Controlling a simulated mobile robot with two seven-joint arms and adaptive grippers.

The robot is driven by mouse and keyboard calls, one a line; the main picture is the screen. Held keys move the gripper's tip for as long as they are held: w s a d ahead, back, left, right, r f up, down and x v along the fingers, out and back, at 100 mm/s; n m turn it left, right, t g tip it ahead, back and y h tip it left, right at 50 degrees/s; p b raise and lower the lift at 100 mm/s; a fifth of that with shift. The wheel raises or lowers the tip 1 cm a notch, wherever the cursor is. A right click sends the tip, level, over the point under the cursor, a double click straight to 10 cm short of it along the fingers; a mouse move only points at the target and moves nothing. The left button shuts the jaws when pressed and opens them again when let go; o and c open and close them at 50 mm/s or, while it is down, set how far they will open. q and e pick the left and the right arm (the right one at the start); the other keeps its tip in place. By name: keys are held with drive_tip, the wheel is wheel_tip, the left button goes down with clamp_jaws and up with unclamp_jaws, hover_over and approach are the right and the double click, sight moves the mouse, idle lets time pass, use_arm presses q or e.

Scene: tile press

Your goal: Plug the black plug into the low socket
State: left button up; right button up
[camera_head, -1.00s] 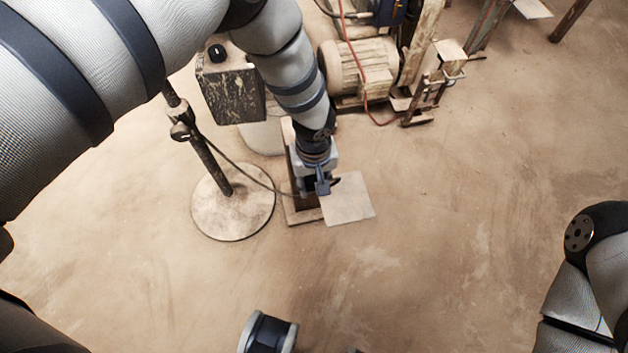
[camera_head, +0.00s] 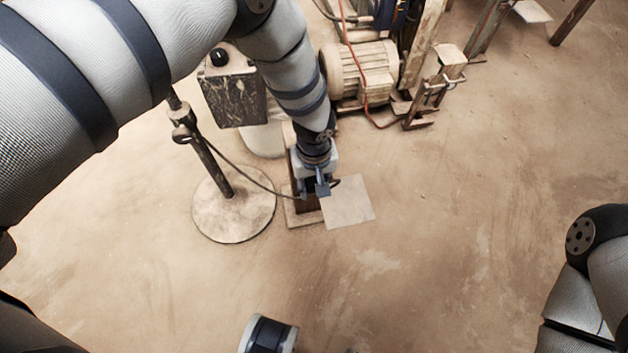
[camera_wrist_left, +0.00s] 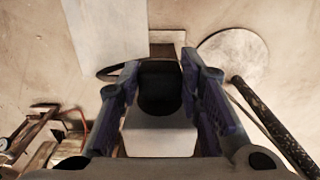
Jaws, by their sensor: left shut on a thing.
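My left gripper (camera_head: 320,187) is low over a small wooden stand (camera_head: 306,219) on the floor. In the left wrist view its two fingers (camera_wrist_left: 160,64) are closed on the sides of the black plug (camera_wrist_left: 160,90). A dark cable (camera_head: 245,170) runs from near the pole stand to the gripper and loops out beside it. The low socket is not clearly visible; the gripper and arm cover much of the wooden stand. I cannot tell whether the plug touches a socket.
A round-based pole stand (camera_head: 232,222) stands left of the gripper, with a dark box (camera_head: 235,97) behind. A pale flat plate (camera_head: 349,203) is right of the wooden stand. A motor (camera_head: 362,70) and metal frames are at the back. The floor in front and right is clear.

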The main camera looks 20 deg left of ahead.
use_arm(q)
drive_tip(key=shift+w+a, duration=0.25)
drive_tip(key=shift+w, duration=0.15)
idle(0.9)
drive_tip(key=shift+s+d, duration=0.2)
drive_tip(key=shift+s, duration=0.15)
idle(0.4)
idle(0.5)
drive_tip(key=shift+w+a, duration=0.2)
drive_tip(key=shift+w, duration=0.2)
idle(0.9)
drive_tip(key=shift+s, duration=0.1)
drive_tip(key=shift+s+d, duration=0.2)
drive_tip(key=shift+s, duration=0.1)
